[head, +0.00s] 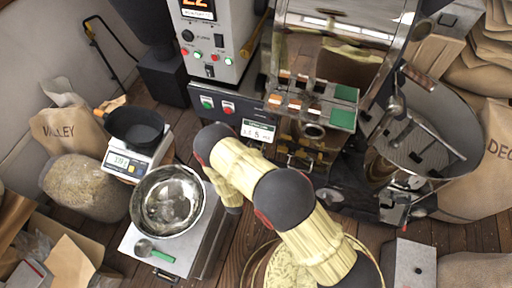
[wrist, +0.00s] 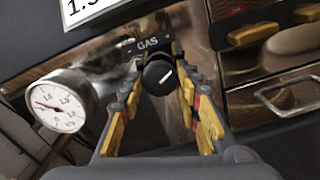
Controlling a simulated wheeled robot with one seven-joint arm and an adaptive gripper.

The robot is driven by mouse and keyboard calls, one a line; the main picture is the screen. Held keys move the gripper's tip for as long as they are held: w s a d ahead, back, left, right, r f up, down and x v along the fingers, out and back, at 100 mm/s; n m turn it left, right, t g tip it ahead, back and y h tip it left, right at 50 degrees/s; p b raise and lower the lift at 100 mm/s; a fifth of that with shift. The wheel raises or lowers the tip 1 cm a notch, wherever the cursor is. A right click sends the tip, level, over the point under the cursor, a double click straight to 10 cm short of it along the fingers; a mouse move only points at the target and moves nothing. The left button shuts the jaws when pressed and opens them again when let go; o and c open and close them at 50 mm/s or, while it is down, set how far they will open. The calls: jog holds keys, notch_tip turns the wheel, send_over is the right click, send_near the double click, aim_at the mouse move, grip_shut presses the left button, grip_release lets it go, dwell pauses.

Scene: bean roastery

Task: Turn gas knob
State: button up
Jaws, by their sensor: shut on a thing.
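The gas knob (wrist: 158,78) is black and round with a white pointer line, under a dark label reading GAS, in the middle of the wrist view. The line slants up to the right. My gripper (wrist: 160,70) has its yellow-padded fingers on both sides of the knob and is shut on it. A round white pressure gauge (wrist: 58,103) with a red needle sits left of the knob. In the head view my arm hides the gripper and the knob, below a small display card (head: 258,131).
The roaster control panel (head: 214,40) stands behind. A cooling drum (head: 425,130) is at the right. A steel bowl (head: 168,201), a scale (head: 127,163) with a black pan (head: 136,126), and sacks stand at the left. A drawer handle (wrist: 290,92) juts out right of the knob.

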jog(key=m, duration=0.3)
jog(key=shift+m, duration=0.3)
jog(key=shift+m+b, duration=0.55)
jog(key=shift+m, duration=1.25)
jog(key=o, duration=1.2)
jog(key=shift+c, duration=0.2)
jog(key=v, duration=1.2)
